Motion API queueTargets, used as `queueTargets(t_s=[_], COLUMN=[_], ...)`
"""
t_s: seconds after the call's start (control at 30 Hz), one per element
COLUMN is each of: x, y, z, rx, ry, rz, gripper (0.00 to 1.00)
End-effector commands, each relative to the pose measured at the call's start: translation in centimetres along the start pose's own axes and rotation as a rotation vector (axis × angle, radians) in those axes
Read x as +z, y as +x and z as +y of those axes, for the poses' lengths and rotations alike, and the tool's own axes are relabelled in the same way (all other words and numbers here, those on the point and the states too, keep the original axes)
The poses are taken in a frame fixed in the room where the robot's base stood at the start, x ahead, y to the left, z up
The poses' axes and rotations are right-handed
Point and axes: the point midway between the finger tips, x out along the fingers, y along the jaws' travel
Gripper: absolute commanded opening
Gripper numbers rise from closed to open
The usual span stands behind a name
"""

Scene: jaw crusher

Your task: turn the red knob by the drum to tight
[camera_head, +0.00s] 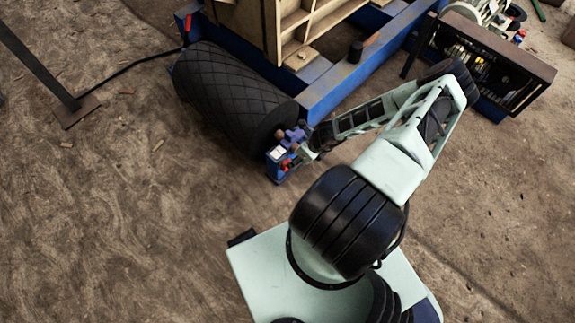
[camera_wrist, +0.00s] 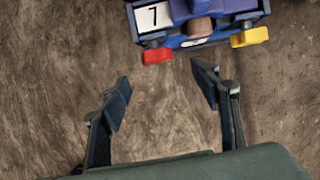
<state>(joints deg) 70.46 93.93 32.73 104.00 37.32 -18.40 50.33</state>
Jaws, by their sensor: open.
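The red knob (camera_wrist: 157,57) is a small block on the lower left corner of a blue bracket (camera_wrist: 205,30) in the wrist view. In the head view a small red spot (camera_head: 287,162) shows on the blue bracket at the right end of the black, diamond-patterned drum (camera_head: 232,98). My gripper (camera_wrist: 162,78) is open and empty, with brown ground between its fingers. The red knob lies just beyond the fingertips, apart from them in the picture. In the head view my gripper (camera_head: 302,153) is close beside the bracket, and its fingers are small and hard to make out.
A yellow knob (camera_wrist: 249,37) sits on the bracket's right side, and a white label (camera_wrist: 153,16) marked 7 is above the red knob. A blue frame (camera_head: 365,62) runs behind the drum. A dark metal stand (camera_head: 75,108) is at left. The ground in front is mostly clear.

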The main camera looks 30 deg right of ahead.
Motion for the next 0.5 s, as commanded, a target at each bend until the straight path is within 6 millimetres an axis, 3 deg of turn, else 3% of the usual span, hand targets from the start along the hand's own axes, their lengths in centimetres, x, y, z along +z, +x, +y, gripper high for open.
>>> queueTargets(t_s=[0.27, 0.5], x=[0.1, 0.0], y=[2.3, 7.0], z=[0.6, 0.7], rx=[0.009, 0.009], ry=[0.058, 0.056], rz=[-0.015, -0.014], gripper=[0.57, 0.57])
